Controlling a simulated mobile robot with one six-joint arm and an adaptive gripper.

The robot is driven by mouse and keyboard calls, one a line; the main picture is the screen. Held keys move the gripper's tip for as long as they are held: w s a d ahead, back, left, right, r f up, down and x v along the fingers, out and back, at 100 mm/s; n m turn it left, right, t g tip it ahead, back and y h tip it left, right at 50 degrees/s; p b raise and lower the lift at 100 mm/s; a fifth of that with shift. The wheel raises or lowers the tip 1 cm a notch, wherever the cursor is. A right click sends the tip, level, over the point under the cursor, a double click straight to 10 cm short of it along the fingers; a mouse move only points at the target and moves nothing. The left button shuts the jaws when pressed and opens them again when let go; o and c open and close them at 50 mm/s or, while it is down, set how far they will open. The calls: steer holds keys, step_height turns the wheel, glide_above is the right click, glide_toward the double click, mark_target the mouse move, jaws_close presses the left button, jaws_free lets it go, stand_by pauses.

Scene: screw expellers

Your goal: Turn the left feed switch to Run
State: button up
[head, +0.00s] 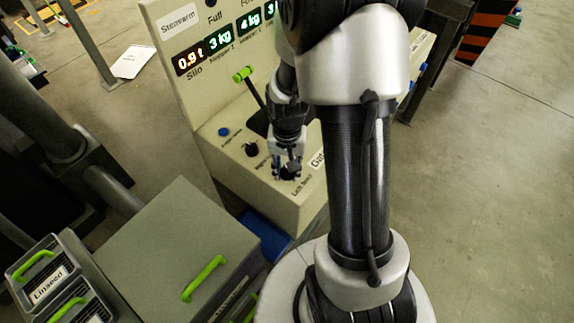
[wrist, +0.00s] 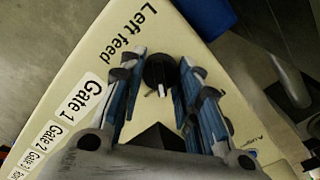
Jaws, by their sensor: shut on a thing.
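The left feed switch is a round black knob (wrist: 157,70) with a white mark, set in the cream panel near its corner, beside the "Left feed" lettering (wrist: 127,31). In the wrist view the white mark points toward the bottom of the picture. My gripper (wrist: 161,76) has its fingers on either side of the knob and is shut on it. In the head view my gripper (head: 287,172) reaches down to the panel's front corner, and its fingers largely hide the knob. I cannot read which position the mark points to.
The cream console (head: 266,199) also carries another black knob (head: 251,149), a blue button (head: 223,132) and a lever with a green handle (head: 244,73). Lit displays (head: 220,38) stand behind. A grey box with a green handle (head: 204,278) is at lower left, near a blue object (head: 262,236).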

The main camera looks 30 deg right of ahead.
steer(key=m, duration=0.4)
steer(key=shift+m+p, duration=0.35)
steer(key=shift+m, duration=0.35)
steer(key=o, duration=1.1)
step_height(320, 180, up, 12)
stand_by(0.4)
